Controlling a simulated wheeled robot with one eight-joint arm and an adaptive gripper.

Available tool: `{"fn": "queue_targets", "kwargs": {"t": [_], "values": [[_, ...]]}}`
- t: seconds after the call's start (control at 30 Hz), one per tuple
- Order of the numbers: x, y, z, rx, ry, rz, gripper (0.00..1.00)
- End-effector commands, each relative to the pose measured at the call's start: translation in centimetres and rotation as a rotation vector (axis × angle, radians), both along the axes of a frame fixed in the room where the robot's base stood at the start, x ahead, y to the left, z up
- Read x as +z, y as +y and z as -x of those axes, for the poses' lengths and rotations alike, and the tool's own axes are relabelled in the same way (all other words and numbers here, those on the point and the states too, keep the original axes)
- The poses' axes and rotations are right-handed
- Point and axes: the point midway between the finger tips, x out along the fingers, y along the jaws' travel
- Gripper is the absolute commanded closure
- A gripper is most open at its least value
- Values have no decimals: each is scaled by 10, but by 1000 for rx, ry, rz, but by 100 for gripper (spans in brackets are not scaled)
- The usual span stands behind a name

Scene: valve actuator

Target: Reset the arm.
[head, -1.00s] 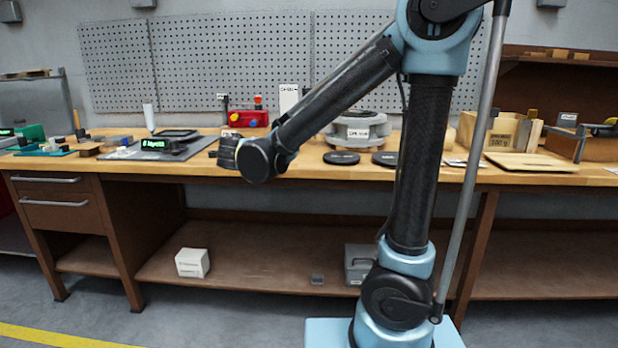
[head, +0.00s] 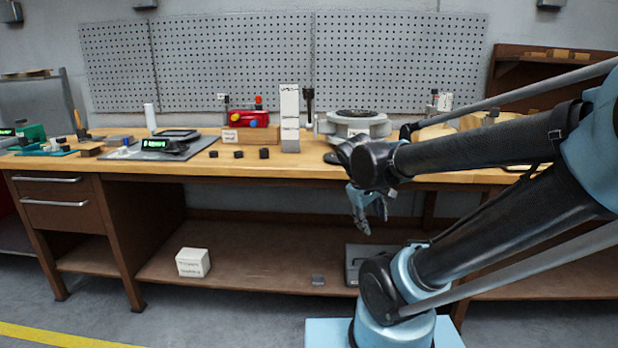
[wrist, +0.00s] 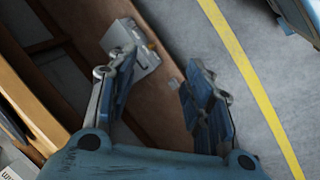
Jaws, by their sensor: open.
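My gripper (head: 366,212) hangs fingers-down at the front edge of the wooden workbench (head: 235,168) in the head view. My arm is folded, reaching in from the right with its links low and slanted. In the wrist view my gripper (wrist: 160,95) has its two blue fingers spread apart with nothing between them. Past the fingers are the lower shelf and the floor.
On the bench stand a red box with coloured buttons (head: 250,119), a tall white block (head: 290,118), a round grey fixture (head: 352,122) and a dark scale (head: 165,148). A white box (head: 193,262) sits on the lower shelf. The floor at front left is clear.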

Motion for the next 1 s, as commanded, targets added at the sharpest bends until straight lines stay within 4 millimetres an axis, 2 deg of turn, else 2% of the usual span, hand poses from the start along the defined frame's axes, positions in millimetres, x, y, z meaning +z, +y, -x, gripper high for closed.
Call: {"fn": "queue_targets", "kwargs": {"t": [0.03, 0.2, 0.4, 0.5, 0.6, 1.0], "values": [[-8, -6, 14, -60, 8, -45, 53], [-32, -9, 54, -246, 29, -207, 53], [-52, -2, 84, -415, 41, -356, 53], [-56, -9, 91, -459, 43, -398, 53], [-59, -8, 94, -480, 43, -418, 53], [-59, -8, 95, -482, 43, -420, 53]]}}
